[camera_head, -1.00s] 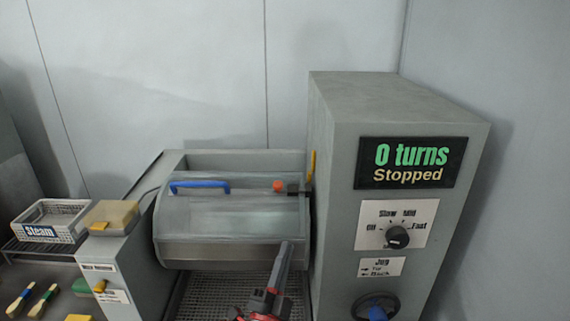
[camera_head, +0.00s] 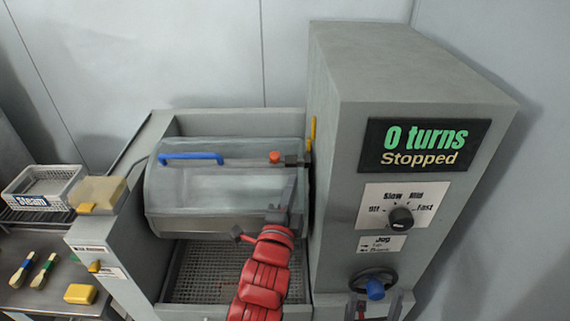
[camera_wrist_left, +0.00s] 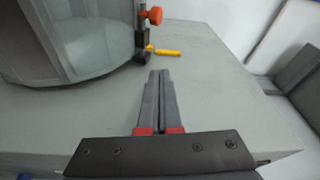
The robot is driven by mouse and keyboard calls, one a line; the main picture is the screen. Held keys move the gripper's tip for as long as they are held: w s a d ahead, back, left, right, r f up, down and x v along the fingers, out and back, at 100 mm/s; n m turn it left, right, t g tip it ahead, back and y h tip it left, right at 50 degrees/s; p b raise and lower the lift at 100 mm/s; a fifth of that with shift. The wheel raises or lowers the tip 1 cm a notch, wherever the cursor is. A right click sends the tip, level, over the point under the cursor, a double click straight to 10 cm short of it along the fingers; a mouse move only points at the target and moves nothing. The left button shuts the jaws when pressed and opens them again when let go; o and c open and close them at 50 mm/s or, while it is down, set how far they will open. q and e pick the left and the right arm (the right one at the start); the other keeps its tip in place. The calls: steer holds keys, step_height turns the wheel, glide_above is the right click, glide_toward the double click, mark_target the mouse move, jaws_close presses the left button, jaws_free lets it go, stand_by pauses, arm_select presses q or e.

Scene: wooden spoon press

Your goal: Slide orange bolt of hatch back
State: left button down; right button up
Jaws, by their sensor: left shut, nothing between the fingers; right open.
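The orange bolt knob (camera_head: 274,157) sits on the right end of the clear hatch (camera_head: 220,190), beside a dark catch block. It also shows in the left wrist view (camera_wrist_left: 155,15), above a dark bracket. My left gripper (camera_head: 291,182) reaches up over the hatch's right part, just below and right of the knob. In the left wrist view its fingers (camera_wrist_left: 162,76) are shut and empty, pointing toward the bolt and apart from it in the picture. My right gripper (camera_head: 377,300) is open at the bottom edge near the blue jog handle, mostly out of view.
A blue handle (camera_head: 191,157) is on the hatch's left. A yellow lever (camera_head: 311,134) stands beside the tall control box (camera_head: 420,85), whose display reads 0 turns, Stopped. A Steam basket (camera_head: 42,185), brushes and a yellow block (camera_head: 81,294) are at the left.

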arm_select(q)
steer(key=w+b, duration=0.1)
steer(key=r+p, duration=0.1)
steer(key=p, duration=0.2)
glide_above(283, 177)
steer(key=d, duration=0.4)
steer(key=shift+w+r, duration=0.1)
steer(key=shift+w, duration=0.1)
steer(key=a, duration=0.1)
steer(key=a+f+p, duration=0.1)
steer(key=a, duration=0.1)
steer(key=shift+s+a+p, duration=0.1)
steer(key=shift+a+p, duration=0.05)
steer(key=shift+p, duration=0.15)
steer(key=shift+s+a+f, duration=0.1)
steer(key=shift+s+a, duration=0.05)
steer(key=shift+a, duration=0.2)
steer(key=shift+d, duration=0.1)
steer(key=shift+f, duration=0.1)
